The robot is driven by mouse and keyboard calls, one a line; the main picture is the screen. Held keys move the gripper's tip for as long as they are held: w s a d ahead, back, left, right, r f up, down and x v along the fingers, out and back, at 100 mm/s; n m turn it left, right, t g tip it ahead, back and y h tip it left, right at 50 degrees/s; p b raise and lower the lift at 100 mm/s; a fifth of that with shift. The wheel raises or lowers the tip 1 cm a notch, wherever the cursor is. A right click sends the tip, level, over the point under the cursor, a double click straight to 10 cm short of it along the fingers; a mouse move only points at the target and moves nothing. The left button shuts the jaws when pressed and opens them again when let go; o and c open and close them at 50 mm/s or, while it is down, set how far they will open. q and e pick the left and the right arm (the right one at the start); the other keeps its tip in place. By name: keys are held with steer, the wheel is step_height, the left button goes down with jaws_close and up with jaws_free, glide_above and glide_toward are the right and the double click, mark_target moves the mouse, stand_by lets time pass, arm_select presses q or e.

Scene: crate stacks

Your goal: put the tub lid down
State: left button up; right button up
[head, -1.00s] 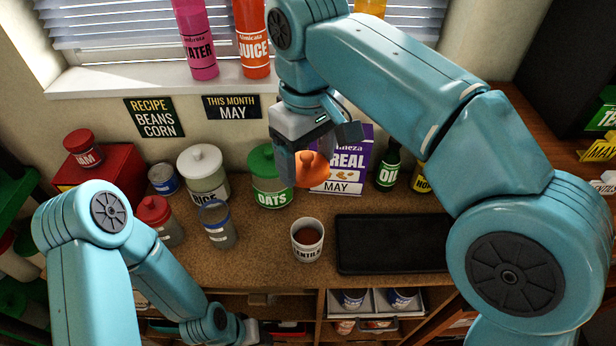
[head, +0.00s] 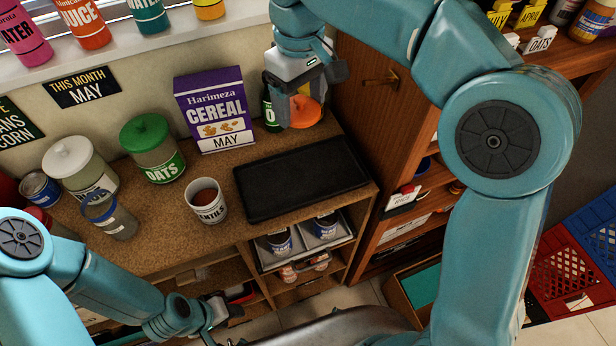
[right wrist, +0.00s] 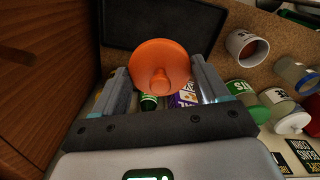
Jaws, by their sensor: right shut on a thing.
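My right gripper (head: 290,108) is shut on the round orange tub lid (head: 305,110). It holds the lid above the back right of the counter, in front of the dark green oil bottle (head: 269,116) and partly hiding it. In the right wrist view the lid (right wrist: 160,58) sits between the two fingers, its knob facing the camera. The open white lentils tub (head: 207,205), with brown contents, stands on the counter (head: 165,225) left of the black tray (head: 290,180). My left gripper (head: 218,312) is low at the counter's front; its opening is unclear.
A purple cereal box (head: 212,105) and an oats jar (head: 155,155) stand along the back wall. A rice jar and an empty glass jar (head: 110,218) are at the left. A wooden cabinet (head: 365,100) rises close to the right of the lid. The black tray is empty.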

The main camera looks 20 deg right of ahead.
steer(key=b, duration=0.1)
glide_above(301, 178)
step_height(301, 178, down, 15)
steer(key=shift+r, duration=0.1)
step_height(301, 178, down, 5)
steer(key=shift+f, duration=0.15)
steer(key=shift+s, duration=0.1)
steer(key=shift+f+b, duration=0.2)
steer(key=shift+b, duration=0.1)
steer(key=o, duration=1)
steer(key=shift+r, duration=0.3)
step_height(301, 178, up, 12)
steer(key=shift+r+p, duration=0.1)
steer(key=shift+p, duration=0.3)
